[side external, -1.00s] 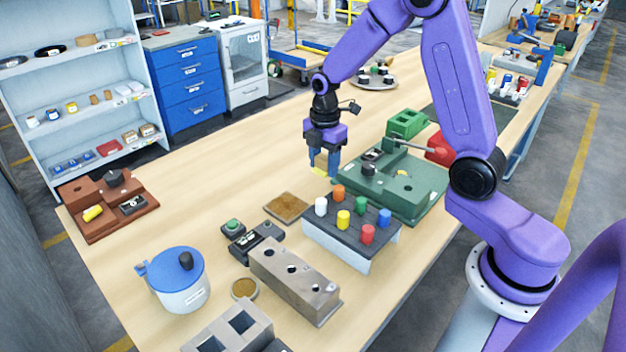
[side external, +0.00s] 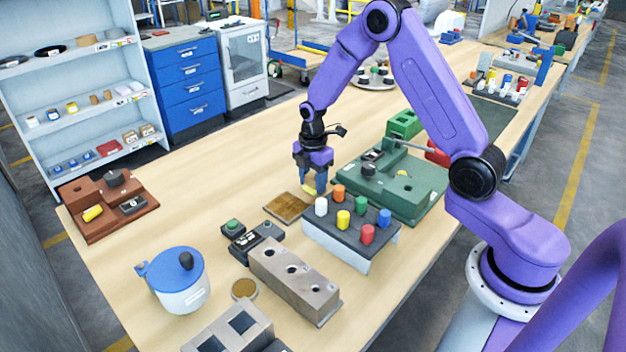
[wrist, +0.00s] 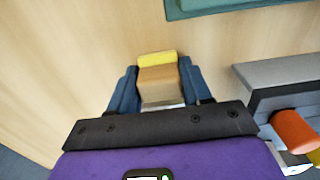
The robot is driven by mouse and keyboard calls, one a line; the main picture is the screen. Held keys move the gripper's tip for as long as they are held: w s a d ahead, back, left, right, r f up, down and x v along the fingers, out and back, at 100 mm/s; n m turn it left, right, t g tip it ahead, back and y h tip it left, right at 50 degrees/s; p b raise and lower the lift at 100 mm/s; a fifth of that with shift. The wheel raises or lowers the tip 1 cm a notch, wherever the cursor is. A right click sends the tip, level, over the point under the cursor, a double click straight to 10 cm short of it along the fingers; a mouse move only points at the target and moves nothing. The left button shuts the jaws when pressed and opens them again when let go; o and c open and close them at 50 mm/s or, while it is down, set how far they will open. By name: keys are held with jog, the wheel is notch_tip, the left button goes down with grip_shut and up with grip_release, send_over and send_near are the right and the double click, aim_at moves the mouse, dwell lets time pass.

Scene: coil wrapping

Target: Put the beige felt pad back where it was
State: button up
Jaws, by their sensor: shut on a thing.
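My gripper (side external: 309,186) is shut on a small tan block with a yellow strip along one edge, which appears to be the beige felt pad (wrist: 158,84). In the wrist view it sits between the two blue fingers of my gripper (wrist: 158,92). In the side view only a yellow bit shows at the fingertips. The fingers are low over the table, just behind the brown square mat (side external: 287,207) and the dark rack. I cannot tell whether the pad touches the table.
A dark-topped rack with coloured pegs (side external: 352,233) stands close in front of my gripper. A green fixture (side external: 408,200) is to its right. A grey block with holes (side external: 295,282), a white pot (side external: 183,285) and a round tan disc (side external: 244,288) lie nearer.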

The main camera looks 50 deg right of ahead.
aim_at(313, 176)
jog(key=shift+f, duration=0.15)
jog(key=o, duration=1)
notch_tip(313, 176, up, 12)
jog(key=s+a+r+m, duration=0.1)
jog(key=s+a, duration=0.2)
jog(key=s, duration=0.4)
jog(key=s+a+r+m, duration=0.1)
jog(key=s+a, duration=0.3)
jog(key=s, duration=0.4)
jog(key=s+a+r+m, duration=0.1)
jog(key=s+a+r, duration=0.1)
jog(key=s, duration=0.6)
jog(key=shift+s+a+r+m, duration=0.25)
jog(key=shift+a+m, duration=0.15)
jog(key=shift+a, duration=0.25)
jog(key=shift+m, duration=0.8)
jog(key=s, duration=0.3)
jog(key=s+d, duration=0.1)
jog(key=s, duration=0.2)
jog(key=s+d, duration=0.1)
jog(key=s, duration=0.2)
jog(key=shift+s+d+f, duration=0.2)
jog(key=shift+s+f, duration=0.05)
jog(key=shift+s, duration=0.1)
